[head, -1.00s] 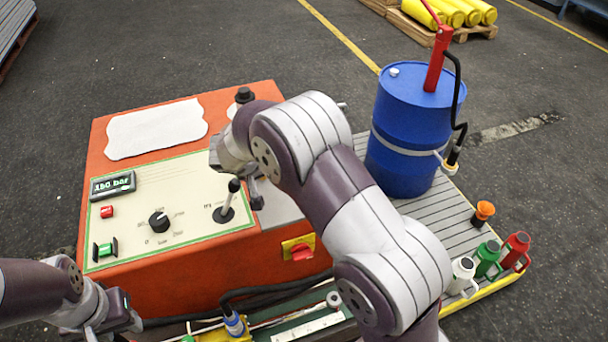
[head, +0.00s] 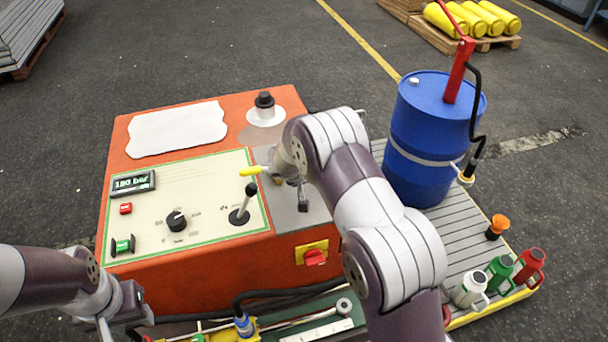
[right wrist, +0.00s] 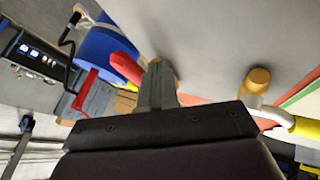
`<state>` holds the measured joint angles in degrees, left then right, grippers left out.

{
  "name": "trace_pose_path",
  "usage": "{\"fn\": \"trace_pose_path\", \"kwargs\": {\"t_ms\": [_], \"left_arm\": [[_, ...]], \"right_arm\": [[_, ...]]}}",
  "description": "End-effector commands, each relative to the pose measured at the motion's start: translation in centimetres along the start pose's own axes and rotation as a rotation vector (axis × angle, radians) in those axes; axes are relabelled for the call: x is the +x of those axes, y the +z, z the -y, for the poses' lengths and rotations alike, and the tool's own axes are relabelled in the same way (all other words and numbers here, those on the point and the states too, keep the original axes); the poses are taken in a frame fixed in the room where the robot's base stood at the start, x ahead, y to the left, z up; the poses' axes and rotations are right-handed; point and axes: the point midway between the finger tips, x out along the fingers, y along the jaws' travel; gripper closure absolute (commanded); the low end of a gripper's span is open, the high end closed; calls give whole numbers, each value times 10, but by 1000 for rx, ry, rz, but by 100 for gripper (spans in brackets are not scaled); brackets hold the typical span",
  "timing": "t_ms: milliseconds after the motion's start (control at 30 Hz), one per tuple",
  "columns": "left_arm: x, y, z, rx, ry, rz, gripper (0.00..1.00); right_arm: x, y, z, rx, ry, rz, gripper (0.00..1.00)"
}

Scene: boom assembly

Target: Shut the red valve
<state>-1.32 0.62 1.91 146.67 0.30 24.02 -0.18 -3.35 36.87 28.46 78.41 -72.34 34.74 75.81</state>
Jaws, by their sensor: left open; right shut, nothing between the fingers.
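The red valve's lever (right wrist: 125,68) shows in the right wrist view, with a yellow-orange hub (right wrist: 166,72) at its right end. My right gripper (right wrist: 157,72) is shut and empty, its grey fingers in front of that hub. I cannot tell whether they touch it. In the head view my right arm covers the red valve and most of the right gripper. A second valve has a yellow lever (head: 250,171), also in the right wrist view (right wrist: 305,127). My left gripper (head: 128,305) is open at the lower left, in front of the orange machine, away from the valves.
The orange machine (head: 190,285) carries a dial (head: 176,221), a black-knobbed joystick (head: 243,205) and a red switch (head: 315,257). A blue drum (head: 430,140) stands right of my right arm. Several coloured flasks stand at the platform's right end (head: 487,313).

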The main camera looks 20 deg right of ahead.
Motion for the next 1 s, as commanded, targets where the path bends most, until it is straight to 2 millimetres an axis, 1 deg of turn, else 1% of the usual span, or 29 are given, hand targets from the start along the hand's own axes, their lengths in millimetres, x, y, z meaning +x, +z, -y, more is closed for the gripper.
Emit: {"fn": "trace_pose_path", "kwargs": {"t_ms": [33,167,533,733,1000], "left_arm": [[-3,0,0,0,0,0,56],[-4,0,0,0,0,0,56],[-3,0,0,0,0,0,56],[8,1,0,0,0,0,56],[15,2,0,0,0,0,56]], "right_arm": [[1,-1,-6,1,0,2,100],[4,-1,-12,0,-1,0,100],[5,-1,-13,-1,-1,0,100],[8,2,-14,-26,-17,-15,100],[8,2,-18,-58,-37,-33,100]]}}
